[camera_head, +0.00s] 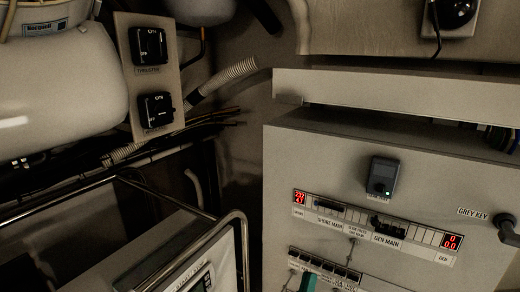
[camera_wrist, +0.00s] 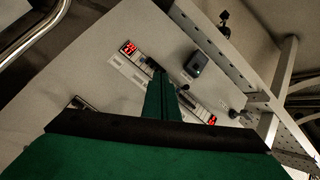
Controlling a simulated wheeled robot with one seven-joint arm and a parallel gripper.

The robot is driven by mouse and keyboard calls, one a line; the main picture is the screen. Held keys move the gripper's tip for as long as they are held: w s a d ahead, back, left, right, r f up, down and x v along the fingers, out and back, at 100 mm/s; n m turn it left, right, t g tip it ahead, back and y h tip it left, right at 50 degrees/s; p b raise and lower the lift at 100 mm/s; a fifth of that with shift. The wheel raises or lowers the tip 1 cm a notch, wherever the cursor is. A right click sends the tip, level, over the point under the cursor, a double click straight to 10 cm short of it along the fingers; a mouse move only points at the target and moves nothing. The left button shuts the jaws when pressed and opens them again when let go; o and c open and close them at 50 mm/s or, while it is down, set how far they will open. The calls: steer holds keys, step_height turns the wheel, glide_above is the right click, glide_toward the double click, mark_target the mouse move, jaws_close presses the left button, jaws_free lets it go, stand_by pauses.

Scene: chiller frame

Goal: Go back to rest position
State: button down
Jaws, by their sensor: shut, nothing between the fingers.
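My gripper (camera_wrist: 161,97) shows in the wrist view as narrow green fingers, shut and empty, in front of the grey electrical panel (camera_wrist: 115,35). In the head view only a small green part of my gripper (camera_head: 308,283) shows at the bottom edge, over the lower breaker row. The panel (camera_head: 300,150) carries a breaker strip (camera_head: 375,228) with red digital displays at both ends. A dark box with a green light (camera_head: 383,177) sits above the strip. Whether the fingers touch the panel I cannot tell.
Two black rotary switches (camera_head: 148,46) are on a plate at the upper left, beside a pale tank (camera_head: 60,90). A metal rail (camera_head: 215,225) stands left of the panel. A grey key handle (camera_head: 507,230) sticks out at the right. A perforated beam (camera_wrist: 225,60) crosses the wrist view.

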steer(key=s+a+f+n+g+y, duration=0.2)
steer(key=s+a+f+n+y, duration=0.1)
steer(key=s+f+n, duration=0.6)
steer(key=s+a+f+n+g+y, duration=0.3)
steer(key=s+f+n, duration=0.5)
steer(key=s+n, duration=0.3)
steer(key=s+a+f+n+g+y, duration=0.3)
steer(key=s+a+f+n+y, duration=0.1)
steer(key=s+f+n, duration=0.5)
steer(key=s+n, duration=0.2)
steer(key=n, duration=0.2)
steer(key=shift+a+f, duration=0.35)
